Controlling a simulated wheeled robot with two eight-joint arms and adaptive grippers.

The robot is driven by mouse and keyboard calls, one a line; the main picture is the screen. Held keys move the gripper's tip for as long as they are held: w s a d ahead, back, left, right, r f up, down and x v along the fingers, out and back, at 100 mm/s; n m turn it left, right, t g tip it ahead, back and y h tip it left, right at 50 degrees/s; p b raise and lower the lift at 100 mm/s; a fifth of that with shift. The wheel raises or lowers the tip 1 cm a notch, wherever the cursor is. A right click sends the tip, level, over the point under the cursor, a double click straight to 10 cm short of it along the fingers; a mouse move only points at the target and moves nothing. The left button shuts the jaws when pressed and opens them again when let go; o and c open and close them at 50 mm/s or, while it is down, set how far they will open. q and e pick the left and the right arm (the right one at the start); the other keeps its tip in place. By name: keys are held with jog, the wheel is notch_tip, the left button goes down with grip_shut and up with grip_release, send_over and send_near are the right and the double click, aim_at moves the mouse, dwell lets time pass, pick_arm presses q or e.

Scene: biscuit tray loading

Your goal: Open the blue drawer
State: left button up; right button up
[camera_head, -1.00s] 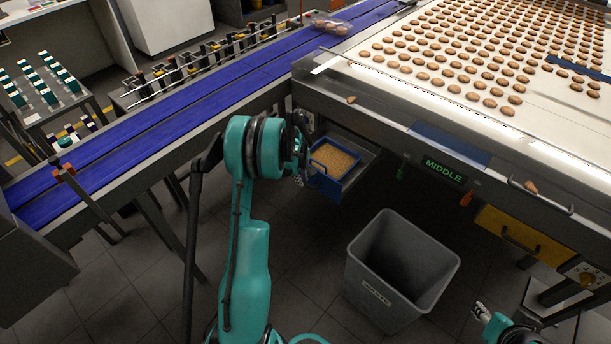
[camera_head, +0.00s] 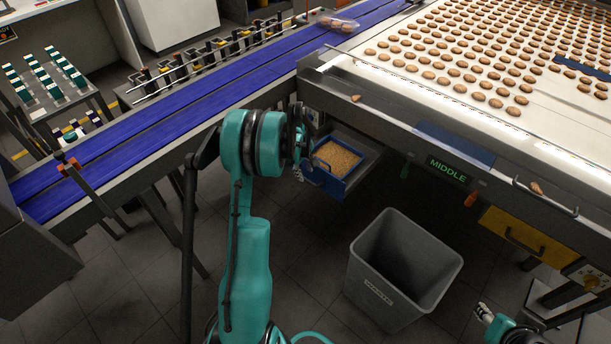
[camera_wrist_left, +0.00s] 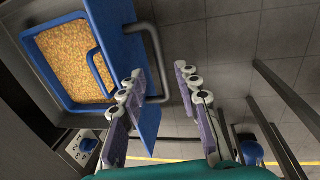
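The blue drawer (camera_head: 325,183) stands pulled out below the tray line, with orange-brown crumbs in it. In the left wrist view its blue front (camera_wrist_left: 111,22) and dark bar handle (camera_wrist_left: 155,45) show at upper left. My left gripper (camera_head: 299,172) is beside the drawer's front left. In the left wrist view my left gripper (camera_wrist_left: 160,88) has its fingers wide apart with nothing clamped; the left finger overlaps the blue front, and the handle's lower end is close to that finger. Contact cannot be told. My right gripper (camera_head: 483,311) is at lower right, too small to read.
A grey bin (camera_head: 367,290) stands on the floor right of my left arm. A yellow drawer (camera_head: 512,233) is shut at right, beyond the MIDDLE sign (camera_head: 446,171). The blue conveyor (camera_head: 150,135) runs along the left. Floor is clear between my arm and the bin.

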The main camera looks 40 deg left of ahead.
pick_arm(q)
notch_tip(320, 180, up, 8)
jog(key=s, duration=0.1)
jog(key=shift+s, duration=0.25)
jog(key=shift+r, duration=0.15)
jog(key=s+d+r+m+t, duration=0.1)
jog(key=s+d+r+m, duration=0.25)
jog(key=d+r, duration=0.3)
jog(key=s+d+r+m+t, duration=0.1)
jog(key=s+d+r+m, duration=0.3)
jog(key=d, duration=0.4)
jog(key=s+d+r+m+t, duration=0.1)
jog(key=s+d+m+t, duration=0.2)
jog(key=s+d+m, duration=0.6)
jog(key=s+d, duration=0.4)
jog(key=shift+s+d+r+m, duration=0.15)
jog(key=shift+d+m, duration=0.1)
jog(key=shift+m, duration=0.1)
